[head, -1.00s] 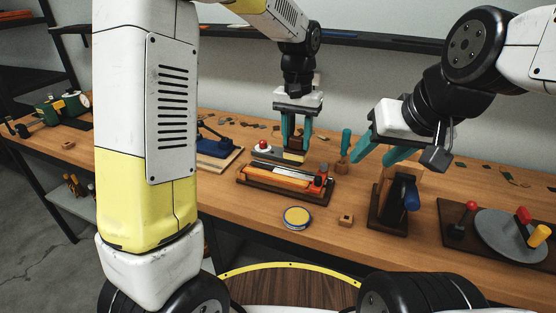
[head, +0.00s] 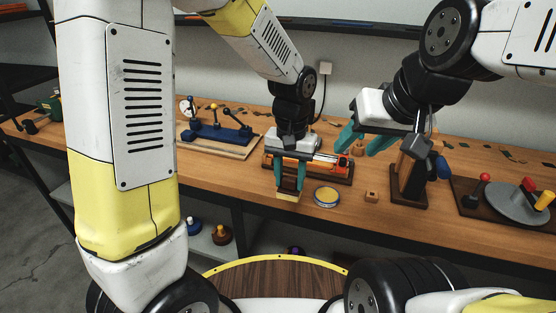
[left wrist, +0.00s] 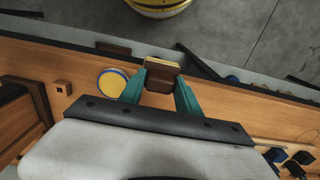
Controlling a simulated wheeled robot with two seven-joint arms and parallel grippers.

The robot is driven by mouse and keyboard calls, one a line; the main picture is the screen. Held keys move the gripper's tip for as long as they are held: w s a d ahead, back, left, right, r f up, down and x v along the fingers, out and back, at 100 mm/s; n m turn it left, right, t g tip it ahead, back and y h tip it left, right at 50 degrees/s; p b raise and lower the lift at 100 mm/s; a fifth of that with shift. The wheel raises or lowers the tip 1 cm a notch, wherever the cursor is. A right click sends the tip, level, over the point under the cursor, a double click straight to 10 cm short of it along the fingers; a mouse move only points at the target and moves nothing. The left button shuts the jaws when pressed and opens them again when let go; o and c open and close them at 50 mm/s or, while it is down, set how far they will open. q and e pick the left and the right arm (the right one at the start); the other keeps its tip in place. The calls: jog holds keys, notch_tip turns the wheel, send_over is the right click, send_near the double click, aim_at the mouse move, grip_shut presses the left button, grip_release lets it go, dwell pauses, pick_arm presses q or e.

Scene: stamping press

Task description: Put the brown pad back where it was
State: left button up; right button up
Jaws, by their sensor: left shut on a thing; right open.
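The brown pad (left wrist: 160,84), a small block with a brown face and a tan layer, sits between my left fingertips in the left wrist view. In the head view its tan side (head: 287,197) shows below the fingers. My left gripper (head: 288,184) is shut on it near the table's front edge, left of the round tin. I cannot tell whether the pad touches the table. My right gripper (head: 365,142) is open and empty, above the table and left of the wooden stand with a blue handle (head: 408,178).
A round blue-rimmed tin (head: 326,196) and a small holed wooden block (head: 371,196) lie near the front edge. An orange tool on a dark base (head: 335,166) is behind my left gripper. A blue lever device (head: 215,133) stands left. A grey disc with knobs (head: 509,202) is right.

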pick_arm(q)
jog(key=w, duration=0.3)
jog(key=w+a, duration=0.1)
jog(key=w, duration=0.2)
jog(key=w+a+f, duration=0.1)
jog(key=w, duration=0.2)
jog(key=shift+w+a, duration=0.2)
jog(key=shift+w, duration=0.05)
jog(key=shift+f, duration=1.7)
jog(key=shift+f, duration=0.1)
jog(key=o, duration=1.2)
